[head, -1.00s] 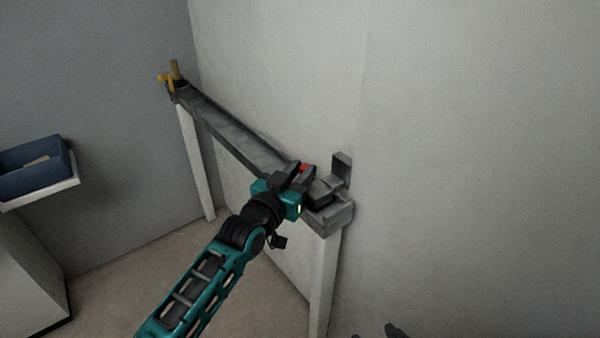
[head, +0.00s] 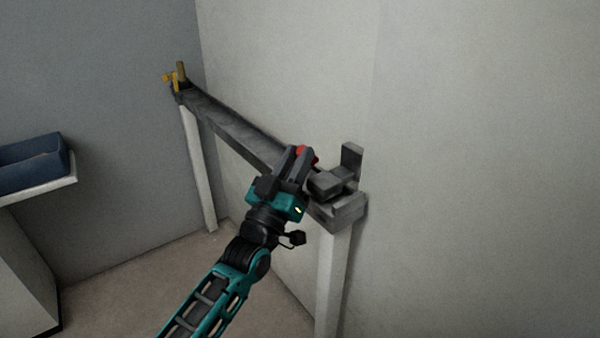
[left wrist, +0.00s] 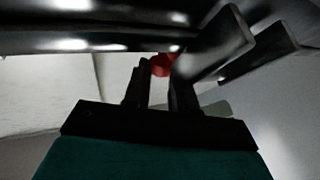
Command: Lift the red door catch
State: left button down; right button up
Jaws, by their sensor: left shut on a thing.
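The red door catch (head: 309,154) shows as a small red patch at the right part of the long grey rail, just past my left gripper's fingers. My left gripper (head: 298,160) is shut on it, and the fingers hide most of it. In the left wrist view the red catch (left wrist: 163,65) shows between the two dark fingertips (left wrist: 160,78). My right gripper is not clearly in view.
The grey rail (head: 235,132) runs along the wall on pale posts (head: 333,270). Grey blocks (head: 330,184) stand at its right end, and a yellow fitting (head: 170,78) at its far left end. A blue bin (head: 35,168) sits on a shelf at left.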

pick_arm(q)
jog(key=shift+s+a+n+t, duration=0.15)
jog(key=shift+n+t, duration=0.15)
jog(key=shift+t, duration=0.2)
jog(key=shift+b, duration=0.3)
jog(key=c, duration=0.9)
grip_release()
jog(key=p+v, duration=0.2)
jog(key=v, duration=1.1)
